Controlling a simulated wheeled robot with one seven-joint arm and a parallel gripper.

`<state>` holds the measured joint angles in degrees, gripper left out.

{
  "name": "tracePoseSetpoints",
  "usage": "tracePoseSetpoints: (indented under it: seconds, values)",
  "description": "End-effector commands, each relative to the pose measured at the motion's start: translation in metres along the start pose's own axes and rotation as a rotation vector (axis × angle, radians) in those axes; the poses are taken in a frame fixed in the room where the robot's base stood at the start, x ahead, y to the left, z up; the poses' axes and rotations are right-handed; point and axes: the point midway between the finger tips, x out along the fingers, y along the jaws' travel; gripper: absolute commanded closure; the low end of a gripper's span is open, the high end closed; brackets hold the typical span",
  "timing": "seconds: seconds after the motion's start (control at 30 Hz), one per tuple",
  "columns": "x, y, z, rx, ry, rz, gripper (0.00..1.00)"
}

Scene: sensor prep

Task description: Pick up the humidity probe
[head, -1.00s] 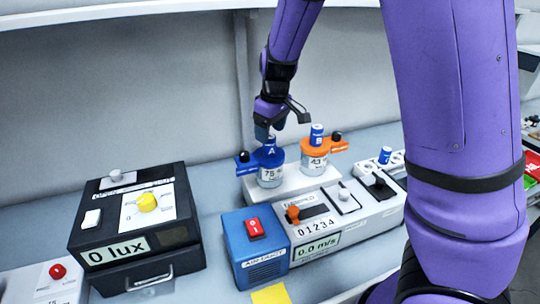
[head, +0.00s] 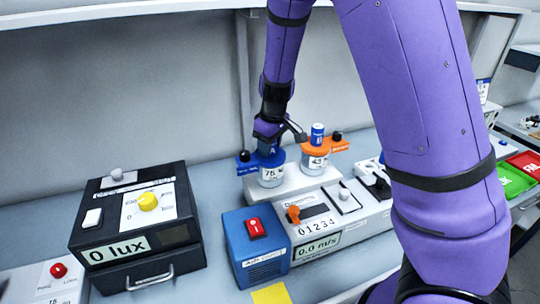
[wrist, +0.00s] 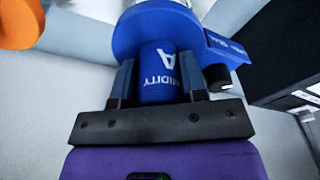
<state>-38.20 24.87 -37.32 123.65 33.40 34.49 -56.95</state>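The humidity probe (wrist: 160,72) is a blue cylinder lettered "HUMIDITY" and "A". It stands upright in a blue-collared calibration pot marked 75 (head: 270,174), at the back of the bench. My gripper (head: 272,142) is over it from above. In the wrist view my gripper's two dark fingers (wrist: 159,85) lie on either side of the probe's top. They are very close to its sides, and I cannot tell whether they press on it. In the head view the fingers mostly hide the probe.
An orange-collared pot marked 43 (head: 315,162) with another blue probe (head: 317,134) stands close on the right. In front are a blue box with a red switch (head: 257,252) and a grey 0.0 m/s unit (head: 345,242). A black 0 lux box (head: 135,225) is at left.

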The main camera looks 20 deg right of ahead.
Motion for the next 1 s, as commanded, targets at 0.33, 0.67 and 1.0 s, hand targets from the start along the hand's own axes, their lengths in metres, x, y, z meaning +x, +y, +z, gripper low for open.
tracePoseSetpoints:
  seconds: [0.33,0.67,1.0]
  values:
    - [-0.003,0.000,-0.001,-0.001,0.002,0.000,0.86]
    - [-0.055,0.000,-0.007,-0.003,0.006,0.001,0.86]
    - [-0.097,0.000,-0.012,-0.001,0.002,0.001,0.86]
